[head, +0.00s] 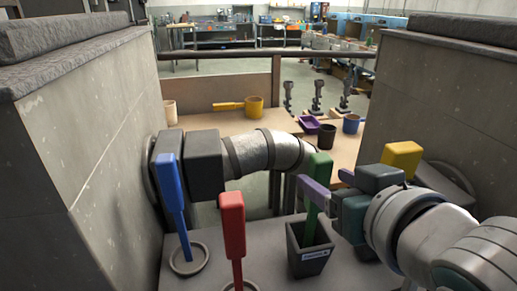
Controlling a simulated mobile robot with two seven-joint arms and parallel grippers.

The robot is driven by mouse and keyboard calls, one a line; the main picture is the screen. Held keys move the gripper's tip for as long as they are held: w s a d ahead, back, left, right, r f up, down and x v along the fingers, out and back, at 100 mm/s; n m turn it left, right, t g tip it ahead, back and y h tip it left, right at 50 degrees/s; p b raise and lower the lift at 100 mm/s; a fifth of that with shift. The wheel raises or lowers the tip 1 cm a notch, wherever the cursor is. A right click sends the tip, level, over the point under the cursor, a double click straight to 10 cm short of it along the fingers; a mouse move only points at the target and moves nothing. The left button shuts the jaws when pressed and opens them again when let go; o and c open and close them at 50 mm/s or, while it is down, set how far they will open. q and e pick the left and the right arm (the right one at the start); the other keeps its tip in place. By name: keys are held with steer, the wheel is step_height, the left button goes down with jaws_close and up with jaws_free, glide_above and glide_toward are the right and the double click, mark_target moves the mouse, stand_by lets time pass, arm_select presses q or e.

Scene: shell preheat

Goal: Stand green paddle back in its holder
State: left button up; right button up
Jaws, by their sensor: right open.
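The green paddle (319,166) stands nearly upright with its block-shaped head up. The lower end of its stem is inside a dark square holder (307,262) with a small label on its front, so that end is hidden. My right gripper (328,185) is at the paddle just below its head, coming in from the right. Its jaws are open, with one purple finger passing in front of the stem. Whether a finger touches the paddle cannot be told. My left gripper is not in view.
A blue paddle (169,184) stands in a ring base at left. A red paddle (232,214) stands nearer the front; a yellow paddle (402,155) is behind my right arm. A grey cylinder (262,153) crosses behind. Grey walls bound both sides. Cups and a yellow pan (254,106) sit farther back.

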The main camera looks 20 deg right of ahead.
steer(key=s+a+f+n+g+y, duration=0.1)
steer(key=s+g, duration=0.3)
steer(key=s, duration=0.5)
steer(key=s+a+f+n+g+y, duration=0.2)
steer(key=s+a+f+n+g, duration=0.1)
steer(key=s, duration=0.6)
steer(key=a+f+g, duration=0.1)
steer(key=g, duration=0.1)
steer(key=shift+n+g, duration=0.3)
steer(key=shift+n, duration=0.1)
